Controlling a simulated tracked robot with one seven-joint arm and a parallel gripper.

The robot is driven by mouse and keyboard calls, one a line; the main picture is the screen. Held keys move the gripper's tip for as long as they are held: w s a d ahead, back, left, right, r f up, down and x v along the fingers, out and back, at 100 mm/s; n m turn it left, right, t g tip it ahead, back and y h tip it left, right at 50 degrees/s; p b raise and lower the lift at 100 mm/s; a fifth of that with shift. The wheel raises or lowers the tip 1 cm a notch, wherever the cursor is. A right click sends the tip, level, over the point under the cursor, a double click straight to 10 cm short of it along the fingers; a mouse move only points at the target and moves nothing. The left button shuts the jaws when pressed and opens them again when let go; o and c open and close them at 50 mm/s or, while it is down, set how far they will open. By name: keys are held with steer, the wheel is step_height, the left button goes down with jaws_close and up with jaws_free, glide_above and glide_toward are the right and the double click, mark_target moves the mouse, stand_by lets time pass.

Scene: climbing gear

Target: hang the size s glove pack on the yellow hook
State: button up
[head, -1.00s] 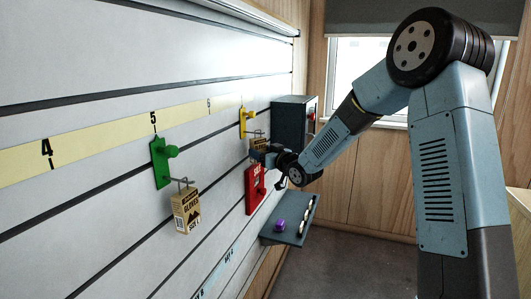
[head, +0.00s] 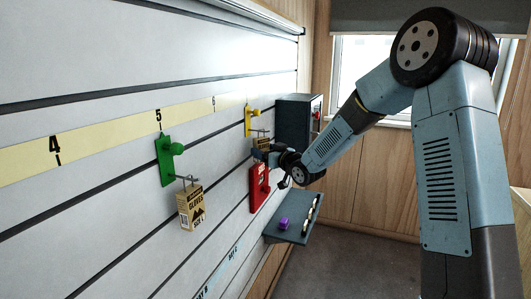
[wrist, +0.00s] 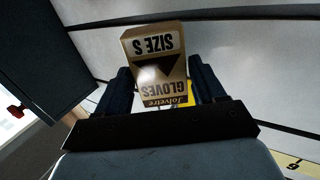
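The size s glove pack (wrist: 153,62) is a tan box with a dark mountain print, upside down in the wrist view. My gripper (wrist: 163,88) has a finger on each side of it, apparently touching, so it looks shut on the pack. In the head view my gripper (head: 270,152) is at the wall, and its fingers partly cover the pack (head: 262,143). The yellow hook (head: 248,121) is right above, its wire prong at the pack's top. Whether the prong passes through the pack's hanging hole is too small to tell. Yellow also shows behind the pack in the wrist view (wrist: 190,98).
A green hook (head: 167,158) holds another glove pack (head: 191,208) at the left. A red hook (head: 258,186) is just below my gripper. A dark cabinet (head: 294,122) stands close behind. A small shelf (head: 287,232) below carries a purple item (head: 284,223) and several metal items.

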steer(key=o, duration=0.3)
steer(key=shift+o, duration=0.2)
steer(key=s+d+r+m+g+h, duration=0.1)
steer(key=s+d+r+m+h, duration=0.15)
steer(key=s+d+h, duration=0.65)
steer(key=s+d+r+m+g+h, duration=0.2)
steer(key=s+d+r, duration=0.1)
steer(key=s+d, duration=1.1)
steer(key=s+d+m+g, duration=0.1)
steer(key=s+d+g, duration=0.1)
steer(key=s, duration=0.9)
steer(key=s+d+m+g, duration=0.2)
steer(key=s+g, duration=0.1)
steer(key=s, duration=0.8)
steer(key=shift+s+r+h, duration=0.25)
steer(key=shift+r+h, duration=0.05)
steer(key=shift+m, duration=0.25)
